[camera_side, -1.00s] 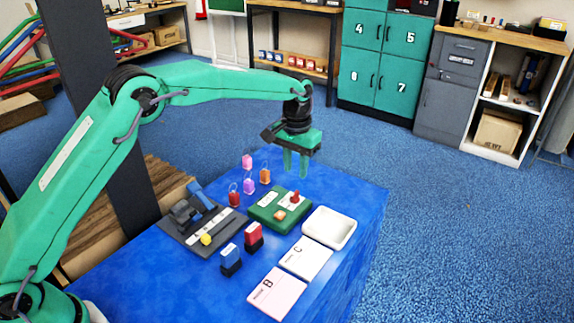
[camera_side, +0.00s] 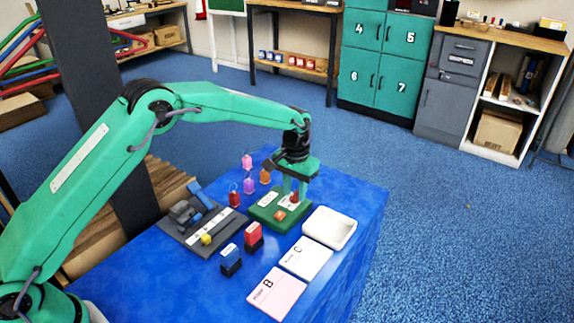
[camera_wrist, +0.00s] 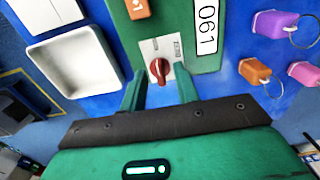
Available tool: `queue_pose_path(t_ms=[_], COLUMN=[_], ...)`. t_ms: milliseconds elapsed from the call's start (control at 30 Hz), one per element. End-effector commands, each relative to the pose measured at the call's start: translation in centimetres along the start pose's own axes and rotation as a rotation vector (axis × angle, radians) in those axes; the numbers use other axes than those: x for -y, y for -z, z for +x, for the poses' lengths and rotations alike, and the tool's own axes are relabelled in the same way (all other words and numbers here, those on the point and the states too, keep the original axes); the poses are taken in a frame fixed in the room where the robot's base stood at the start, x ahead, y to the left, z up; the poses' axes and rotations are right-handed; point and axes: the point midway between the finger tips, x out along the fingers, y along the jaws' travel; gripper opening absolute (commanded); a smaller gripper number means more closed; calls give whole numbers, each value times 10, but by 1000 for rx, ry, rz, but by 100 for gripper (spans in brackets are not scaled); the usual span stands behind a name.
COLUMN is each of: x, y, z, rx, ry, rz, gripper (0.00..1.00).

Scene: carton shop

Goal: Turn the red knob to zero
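The red knob (camera_wrist: 159,70) sits on a white dial plate (camera_wrist: 160,50) on the green panel (camera_wrist: 205,58) in the wrist view. In the side view the red knob (camera_side: 295,197) is at the far right part of the green panel (camera_side: 267,217). My gripper (camera_wrist: 160,88) is open, with its two fingers apart on either side of the knob. In the side view my gripper (camera_side: 294,198) is low over the panel. I cannot tell whether the fingers touch the knob. The dial's markings are too small to read.
An orange button (camera_side: 280,215) is on the panel near the knob. A white tray (camera_side: 330,227) stands close on the right. Several key tags, including an orange one (camera_side: 265,176), lie behind and left. Red (camera_side: 253,237) and blue (camera_side: 230,260) stamps stand in front.

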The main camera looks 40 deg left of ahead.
Motion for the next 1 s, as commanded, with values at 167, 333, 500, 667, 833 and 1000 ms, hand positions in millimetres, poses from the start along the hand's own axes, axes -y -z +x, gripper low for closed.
queue_pose_path(t_ms=[167,333,500,667,833,1000], x=[0,0,0,0,0,0], y=[0,0,0,0,0,0], z=[0,0,0,0,-1,-1], rx=[0,0,0,0,0,0], ry=[0,0,0,0,0,0], rz=[0,0,1,15,61,149], gripper=[29,0,0,0,0,0])
